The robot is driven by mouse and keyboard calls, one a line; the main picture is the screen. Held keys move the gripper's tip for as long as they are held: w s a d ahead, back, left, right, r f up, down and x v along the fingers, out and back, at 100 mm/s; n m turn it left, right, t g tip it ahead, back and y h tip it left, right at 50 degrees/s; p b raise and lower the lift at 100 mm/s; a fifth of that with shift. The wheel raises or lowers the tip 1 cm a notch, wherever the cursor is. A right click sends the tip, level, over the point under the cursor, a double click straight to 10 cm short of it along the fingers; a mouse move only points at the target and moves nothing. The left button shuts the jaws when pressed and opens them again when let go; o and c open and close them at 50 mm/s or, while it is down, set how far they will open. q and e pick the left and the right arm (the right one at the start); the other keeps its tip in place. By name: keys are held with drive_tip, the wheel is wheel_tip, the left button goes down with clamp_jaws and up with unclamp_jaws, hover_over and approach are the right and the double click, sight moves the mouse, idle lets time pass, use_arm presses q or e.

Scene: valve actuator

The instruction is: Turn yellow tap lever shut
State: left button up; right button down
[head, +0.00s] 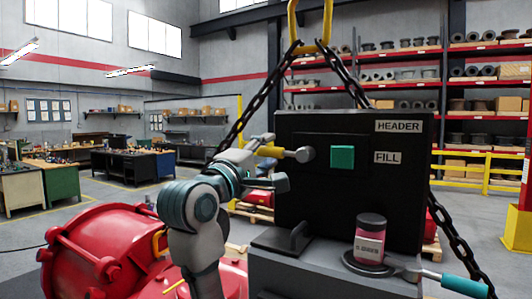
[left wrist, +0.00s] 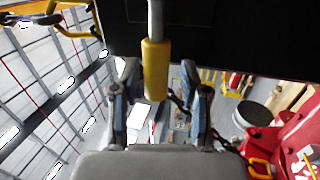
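The yellow tap lever (head: 270,151) points left from its grey round pivot (head: 303,154) on the front of the black box (head: 350,210). In the left wrist view the yellow grip (left wrist: 155,70) hangs from a grey rod, between my fingers. My left gripper (head: 268,162) is at the lever's free end, one finger above and one below it. In the left wrist view, my left gripper (left wrist: 157,85) is open, with a gap on both sides of the lever. Neither finger seems to touch it. My right gripper is not in view.
A green square button (head: 342,157) sits right of the pivot, by the HEADER and FILL labels. Chains (head: 258,100) slope down beside the box. Red machinery (head: 100,250) stands lower left.

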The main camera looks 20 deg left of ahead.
use_arm(q)
drive_tip(key=shift+s+a+r, duration=0.1)
drive_tip(key=shift+s, duration=0.25)
drive_tip(key=v, duration=1.1)
drive_tip(key=shift+f, duration=0.35)
drive_tip(key=shift+a, duration=0.1)
